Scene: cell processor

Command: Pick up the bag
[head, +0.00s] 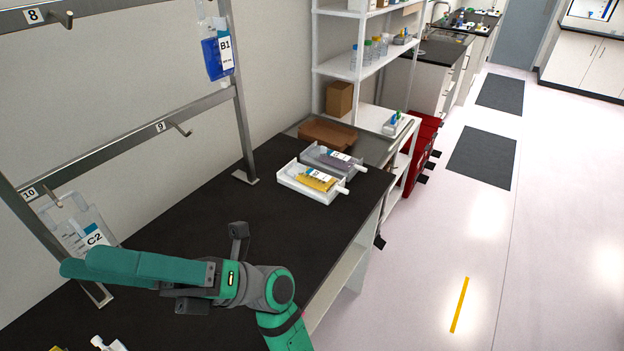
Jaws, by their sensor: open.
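Several bags are in the head view. A blue bag labelled B1 (212,60) hangs on the rack at the upper left. A clear bag labelled C2 (78,228) hangs near hook 10 at the left. A yellow bag (312,180) lies in a white tray (318,197) on the black bench, and a grey-purple bag (332,157) lies in a second tray just behind it. My gripper (214,271) is open over the near part of the bench, right of the C2 bag and apart from every bag. Nothing shows between its fingers.
The metal rack (128,149) stands along the bench's left side. The black bench (215,215) is clear between my gripper and the trays. A brown tray (327,132) lies behind them. White shelves (352,62) stand farther back. Parts of white and yellow items show at the bottom left.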

